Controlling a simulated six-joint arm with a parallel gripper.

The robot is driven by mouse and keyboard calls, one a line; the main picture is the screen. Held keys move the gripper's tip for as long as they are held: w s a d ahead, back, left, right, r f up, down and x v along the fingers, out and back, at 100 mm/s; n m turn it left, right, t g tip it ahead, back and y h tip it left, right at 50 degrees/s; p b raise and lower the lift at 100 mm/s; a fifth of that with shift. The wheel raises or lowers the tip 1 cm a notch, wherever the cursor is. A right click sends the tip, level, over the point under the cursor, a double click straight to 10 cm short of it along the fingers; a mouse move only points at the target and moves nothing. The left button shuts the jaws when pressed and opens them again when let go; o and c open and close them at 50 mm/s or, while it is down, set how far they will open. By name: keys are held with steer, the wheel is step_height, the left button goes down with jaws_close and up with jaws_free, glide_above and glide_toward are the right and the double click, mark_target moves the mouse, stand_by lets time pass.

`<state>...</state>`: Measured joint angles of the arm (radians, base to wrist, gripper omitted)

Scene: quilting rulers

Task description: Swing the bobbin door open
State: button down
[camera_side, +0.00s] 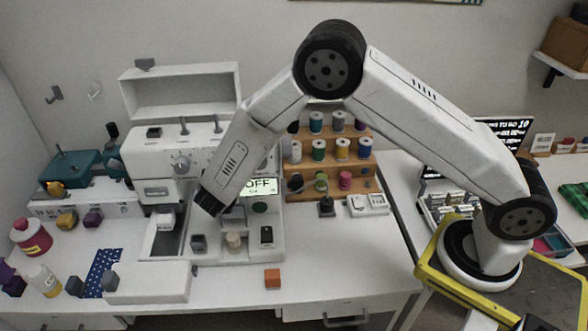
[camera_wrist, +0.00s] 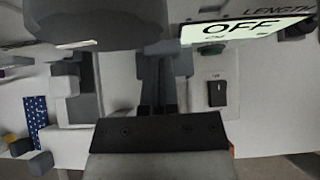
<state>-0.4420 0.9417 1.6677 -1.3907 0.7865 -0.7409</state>
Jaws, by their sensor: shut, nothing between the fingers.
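The white sewing machine (camera_side: 165,155) stands at the left-centre of the table. Its lit screen reads OFF (camera_side: 258,186) and also shows in the wrist view (camera_wrist: 245,28). I cannot clearly tell which part is the bobbin door. A white slab with a grey block on it (camera_side: 152,284) lies at the machine's front. The grey block also shows in the wrist view (camera_wrist: 40,163). My gripper (camera_wrist: 158,75) is shut and empty, over the machine's bed beside the dark recess (camera_side: 170,240). In the side view only its dark end (camera_side: 208,203) shows.
An orange cube (camera_side: 272,279) lies in front. A wooden thread rack (camera_side: 330,180) stands right. The front right of the table is clear.

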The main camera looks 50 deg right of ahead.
steer(key=shift+r, duration=0.3)
steer(key=shift+a, duration=0.1)
steer(key=v, duration=1.3)
steer(key=shift+s+a+f, duration=0.25)
steer(key=shift+s+f, duration=0.1)
steer(key=shift+d, duration=0.1)
